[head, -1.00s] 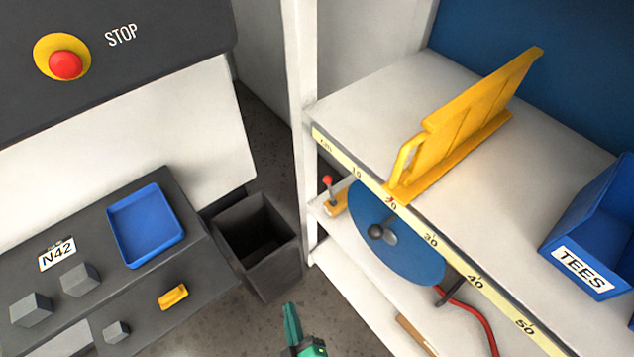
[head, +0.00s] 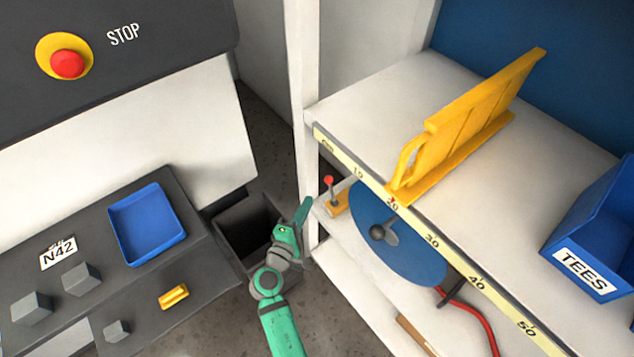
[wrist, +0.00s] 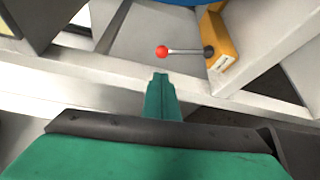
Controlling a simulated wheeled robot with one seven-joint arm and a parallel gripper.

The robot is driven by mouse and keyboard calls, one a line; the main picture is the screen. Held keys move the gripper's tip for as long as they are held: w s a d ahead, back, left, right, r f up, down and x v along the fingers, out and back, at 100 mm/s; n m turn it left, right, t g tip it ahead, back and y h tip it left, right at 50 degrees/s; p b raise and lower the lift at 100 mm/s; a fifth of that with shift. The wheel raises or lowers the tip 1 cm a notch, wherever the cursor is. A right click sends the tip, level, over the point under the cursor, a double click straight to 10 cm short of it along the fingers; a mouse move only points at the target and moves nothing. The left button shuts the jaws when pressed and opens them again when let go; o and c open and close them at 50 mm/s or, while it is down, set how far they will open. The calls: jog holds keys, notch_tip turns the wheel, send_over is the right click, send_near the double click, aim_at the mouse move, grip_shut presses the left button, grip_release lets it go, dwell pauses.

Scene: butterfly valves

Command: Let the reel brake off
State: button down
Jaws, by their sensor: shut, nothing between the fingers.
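The reel is a blue disc (head: 395,235) with a dark grey hub, standing on the shelf under the white bench top. The brake lever (head: 329,186) has a red ball tip and a thin metal rod, and rises from a yellow-orange base (head: 338,206) left of the reel. In the wrist view the red ball (wrist: 162,52) lies just beyond the fingertips, with the rod running right to the orange base (wrist: 221,45). My gripper (head: 305,208) is shut and empty, a little left of the lever and apart from it. Its closed green fingers (wrist: 161,88) point toward the ball.
A white upright post (head: 303,100) and the bench edge with a yellow ruler strip (head: 430,240) border the shelf opening. A dark bin (head: 235,222) stands behind my gripper. A red hose (head: 470,312) runs below the reel. A yellow folded panel (head: 465,125) stands on the bench.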

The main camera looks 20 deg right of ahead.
aim_at(330, 188)
dwell(0.3)
jog(key=x, duration=1)
